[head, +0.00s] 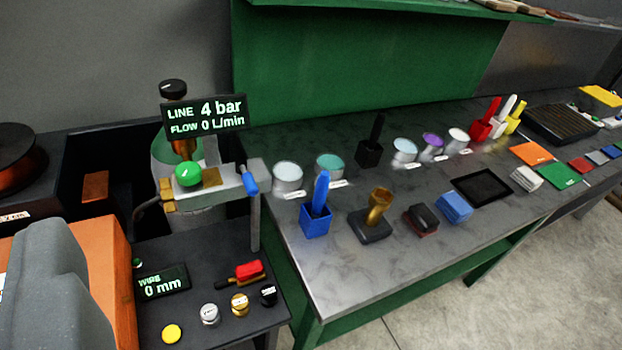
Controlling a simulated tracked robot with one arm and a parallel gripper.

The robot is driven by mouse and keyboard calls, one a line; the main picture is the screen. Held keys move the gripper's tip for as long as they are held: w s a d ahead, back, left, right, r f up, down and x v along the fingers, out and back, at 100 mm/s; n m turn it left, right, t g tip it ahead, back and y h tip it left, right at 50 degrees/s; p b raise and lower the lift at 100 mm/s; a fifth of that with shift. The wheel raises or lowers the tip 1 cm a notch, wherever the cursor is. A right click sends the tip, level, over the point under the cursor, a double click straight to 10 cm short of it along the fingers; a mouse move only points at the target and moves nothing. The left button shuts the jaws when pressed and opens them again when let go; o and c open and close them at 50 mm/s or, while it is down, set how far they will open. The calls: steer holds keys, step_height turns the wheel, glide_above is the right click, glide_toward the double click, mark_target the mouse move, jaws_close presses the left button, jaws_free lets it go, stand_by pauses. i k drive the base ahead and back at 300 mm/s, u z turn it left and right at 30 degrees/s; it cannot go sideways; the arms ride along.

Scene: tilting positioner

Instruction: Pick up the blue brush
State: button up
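The blue brush (321,188) stands upright, handle up, in a square blue holder (315,222). The holder sits near the left end of the grey workbench (345,270). The brush's lower end is hidden inside the holder. No fingertips of my gripper show in the head view, so I cannot see its state.
Two pots (288,176) stand just behind the brush. A brass-coloured tool (377,212) on a dark base stands to its right. A regulator with a blue lever (249,180) is close on the left. A large orange and grey shape (60,285) fills the lower left.

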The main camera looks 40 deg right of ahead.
mark_target(321, 189)
steer(key=z, duration=0.45)
steer(key=i, duration=1)
steer(key=z, duration=0.65)
